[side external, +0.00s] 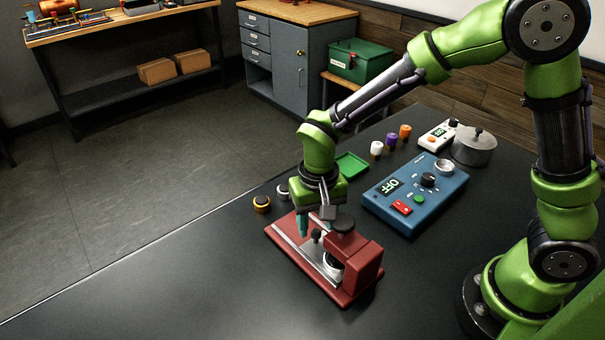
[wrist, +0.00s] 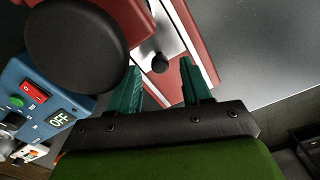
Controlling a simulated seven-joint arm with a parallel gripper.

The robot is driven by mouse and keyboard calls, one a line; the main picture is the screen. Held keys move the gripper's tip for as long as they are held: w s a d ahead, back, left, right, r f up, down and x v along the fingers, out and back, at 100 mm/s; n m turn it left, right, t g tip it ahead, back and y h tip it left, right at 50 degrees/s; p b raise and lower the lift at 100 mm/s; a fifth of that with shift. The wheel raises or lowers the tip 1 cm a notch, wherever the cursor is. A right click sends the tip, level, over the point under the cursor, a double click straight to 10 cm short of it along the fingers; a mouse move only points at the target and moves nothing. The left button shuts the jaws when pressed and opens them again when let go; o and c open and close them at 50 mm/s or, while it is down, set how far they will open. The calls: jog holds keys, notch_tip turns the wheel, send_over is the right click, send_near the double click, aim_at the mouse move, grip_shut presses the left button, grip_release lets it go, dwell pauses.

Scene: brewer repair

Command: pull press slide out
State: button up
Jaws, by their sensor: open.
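The red press (side external: 362,270) stands on the dark table, with a round black top knob (side external: 344,223). Its silver slide (wrist: 168,38) runs along the red base and carries a small black knob (wrist: 160,62). My gripper (side external: 316,230) is over the slide side of the press, pointing down. In the wrist view, the teal fingers of my gripper (wrist: 160,72) are apart, and the small knob shows between their tips without visible contact. Its depth relative to the tips is hard to tell. The large black top knob (wrist: 78,45) is close to the left finger.
A blue control box (side external: 415,193) reading OFF stands behind right. A green tray (side external: 351,165), coloured vials (side external: 391,141), a scale (side external: 437,135) and a metal pot (side external: 474,148) are farther back. Small round pieces (side external: 262,204) lie left of the press. The front-left table is clear.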

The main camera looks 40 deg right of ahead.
jog(key=shift+f, duration=0.95)
jog(key=shift+c, duration=0.2)
grip_shut()
